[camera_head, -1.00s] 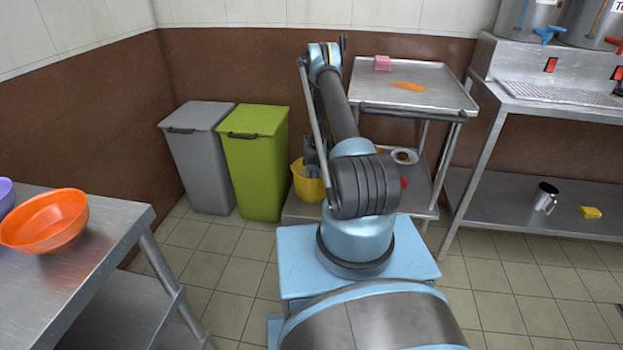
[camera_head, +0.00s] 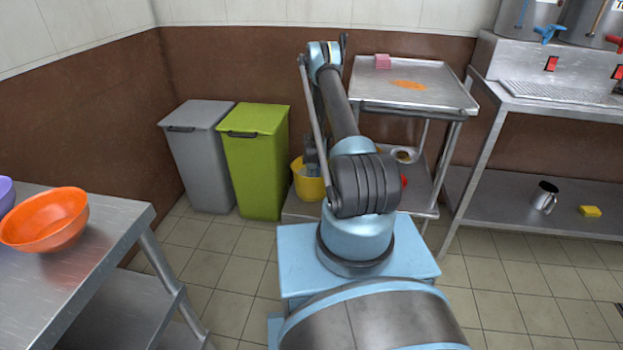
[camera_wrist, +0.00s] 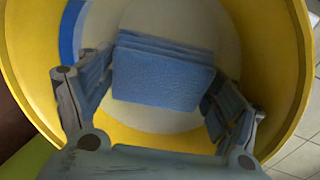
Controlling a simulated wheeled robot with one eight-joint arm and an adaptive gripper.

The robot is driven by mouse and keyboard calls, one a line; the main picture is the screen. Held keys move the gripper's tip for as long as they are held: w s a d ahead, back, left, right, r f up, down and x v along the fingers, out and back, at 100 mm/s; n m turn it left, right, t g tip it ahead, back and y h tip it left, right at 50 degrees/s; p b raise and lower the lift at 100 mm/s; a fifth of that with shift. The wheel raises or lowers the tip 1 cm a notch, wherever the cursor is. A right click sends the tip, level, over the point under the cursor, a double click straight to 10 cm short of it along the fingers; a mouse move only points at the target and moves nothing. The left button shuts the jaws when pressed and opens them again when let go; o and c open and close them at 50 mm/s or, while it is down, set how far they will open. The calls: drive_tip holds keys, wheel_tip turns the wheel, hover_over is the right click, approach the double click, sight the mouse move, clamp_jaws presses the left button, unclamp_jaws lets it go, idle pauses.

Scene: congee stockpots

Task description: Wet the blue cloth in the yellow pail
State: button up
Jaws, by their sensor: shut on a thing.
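The yellow pail (camera_head: 308,187) stands on the lower shelf of the cart in the head view, partly hidden by my arm. In the wrist view its yellow wall (camera_wrist: 276,50) surrounds my gripper. My gripper (camera_wrist: 157,95) points down inside the pail and is shut on the folded blue cloth (camera_wrist: 160,75), which sits between its two fingers. A pale round area lies below the cloth. I cannot tell whether the cloth touches water. The cloth is not visible in the head view.
The cart's top tray (camera_head: 440,95) holds a pink block (camera_head: 382,61) and an orange patch (camera_head: 409,84). A green bin (camera_head: 254,160) and a grey bin (camera_head: 200,155) stand left of the pail. A small bowl (camera_head: 404,154) is on the cart's lower shelf.

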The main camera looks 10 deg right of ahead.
drive_tip(key=shift+r, duration=0.15)
drive_tip(key=w+v, duration=0.3)
drive_tip(key=v, duration=1.1)
drive_tip(key=shift+d+r, duration=0.25)
drive_tip(key=shift+r, duration=0.15)
idle(0.8)
